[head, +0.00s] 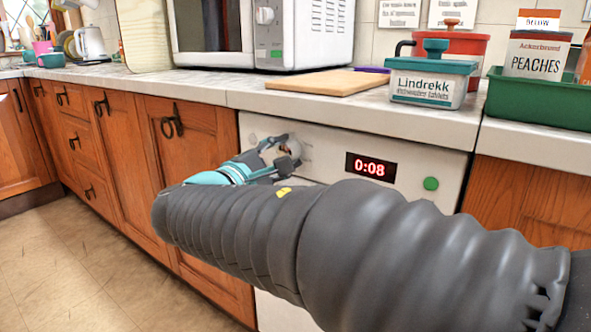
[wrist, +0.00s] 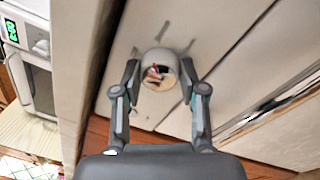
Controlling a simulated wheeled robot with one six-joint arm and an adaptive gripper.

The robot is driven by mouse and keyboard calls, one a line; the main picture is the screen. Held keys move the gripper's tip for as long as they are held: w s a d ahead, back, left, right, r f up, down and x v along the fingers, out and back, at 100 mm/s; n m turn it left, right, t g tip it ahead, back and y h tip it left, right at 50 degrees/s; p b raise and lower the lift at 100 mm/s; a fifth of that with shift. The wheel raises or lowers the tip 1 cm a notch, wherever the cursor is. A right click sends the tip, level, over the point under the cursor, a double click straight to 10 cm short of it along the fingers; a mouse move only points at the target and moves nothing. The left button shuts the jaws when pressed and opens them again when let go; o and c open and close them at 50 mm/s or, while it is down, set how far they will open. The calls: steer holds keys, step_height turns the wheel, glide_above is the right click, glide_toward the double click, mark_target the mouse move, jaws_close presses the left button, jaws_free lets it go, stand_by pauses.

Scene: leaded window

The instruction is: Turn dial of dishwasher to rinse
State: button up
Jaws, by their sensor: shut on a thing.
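The dishwasher (head: 410,172) is a white front under the worktop, with a red 0:08 display (head: 370,167) and a green round button (head: 431,184). Its pale round dial (head: 281,151) sits left of the display, partly covered by my gripper (head: 284,160). In the wrist view the dial (wrist: 158,58) stands between the two fingertips of my gripper (wrist: 160,78), which is shut on it. A small red mark shows on the dial's face. Short dark marks sit on the panel around the dial; any wording there is too small to read.
The worktop (head: 240,88) overhangs the panel. On it are a microwave (head: 300,62), a wooden board (head: 328,82), a Lindrekk tub (head: 430,88) and a green tray (head: 545,110). Wooden cupboards (head: 200,170) flank the dishwasher. The floor (head: 80,270) at left is clear.

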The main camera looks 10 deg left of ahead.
steer(key=shift+m+b, duration=0.3)
steer(key=shift+m, duration=0.8)
steer(key=o, duration=1.1)
steer(key=shift+o, duration=0.2)
steer(key=v, duration=1.2)
steer(key=shift+a, duration=0.15)
